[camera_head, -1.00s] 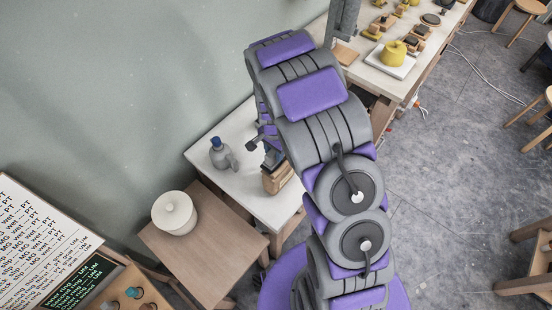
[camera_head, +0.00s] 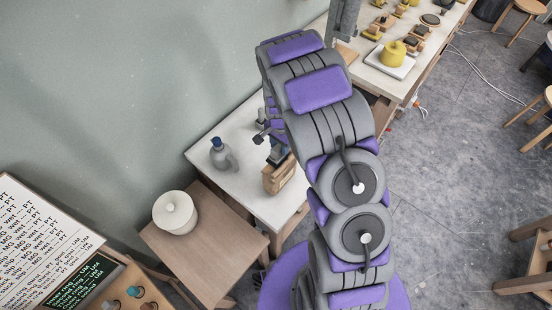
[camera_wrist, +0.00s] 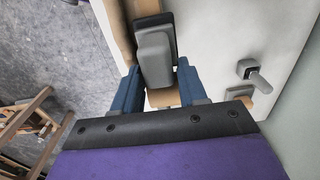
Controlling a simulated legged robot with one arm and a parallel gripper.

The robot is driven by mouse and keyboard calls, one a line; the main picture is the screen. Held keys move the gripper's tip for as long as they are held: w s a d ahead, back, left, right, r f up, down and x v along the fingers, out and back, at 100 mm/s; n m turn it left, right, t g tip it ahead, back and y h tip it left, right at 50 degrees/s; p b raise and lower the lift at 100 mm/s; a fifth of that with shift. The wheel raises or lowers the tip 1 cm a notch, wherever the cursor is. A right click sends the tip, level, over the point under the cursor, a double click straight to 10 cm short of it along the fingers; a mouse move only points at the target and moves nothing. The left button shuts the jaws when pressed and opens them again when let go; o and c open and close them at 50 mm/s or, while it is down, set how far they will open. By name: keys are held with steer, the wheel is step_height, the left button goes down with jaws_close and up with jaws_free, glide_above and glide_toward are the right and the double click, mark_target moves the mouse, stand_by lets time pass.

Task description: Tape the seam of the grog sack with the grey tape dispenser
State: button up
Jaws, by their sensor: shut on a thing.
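My gripper (camera_wrist: 158,72) has blue fingers and is shut on a grey, rounded block with a dark edge, which looks like the grey tape dispenser (camera_wrist: 154,58). In the head view my gripper (camera_head: 275,148) is small and partly hidden by my arm, low over the white table. A tan, upright block-like thing (camera_head: 279,177) stands directly below it at the table's front edge; it may be the grog sack, but I cannot tell. Tan surfaces also show beyond and under the dispenser in the wrist view. No seam can be made out.
A grey bottle with a blue cap (camera_head: 222,155) stands on the white table (camera_head: 207,137), left of my gripper. A lidded white pot (camera_head: 175,212) is on the lower wooden table (camera_head: 215,250). A yellow pot (camera_head: 394,52) sits on the far bench. Open floor lies to the right.

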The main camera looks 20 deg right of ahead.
steer(key=shift+w+d, duration=0.4)
steer(key=shift+d, duration=0.2)
steer(key=shift+d, duration=0.1)
steer(key=shift+w+d+p, duration=0.15)
steer(key=shift+w+d, duration=0.5)
steer(key=shift+d, duration=0.25)
steer(key=shift+w+d+p, duration=0.15)
steer(key=shift+w+d, duration=0.5)
steer(key=shift+d, duration=0.2)
steer(key=shift+w+d, duration=0.3)
steer(key=shift+d, duration=0.15)
steer(key=shift+a, duration=0.1)
steer(key=shift+s+a, duration=0.7)
steer(key=shift+a, duration=0.2)
steer(key=shift+s+a, duration=0.65)
steer(key=shift+a, duration=0.25)
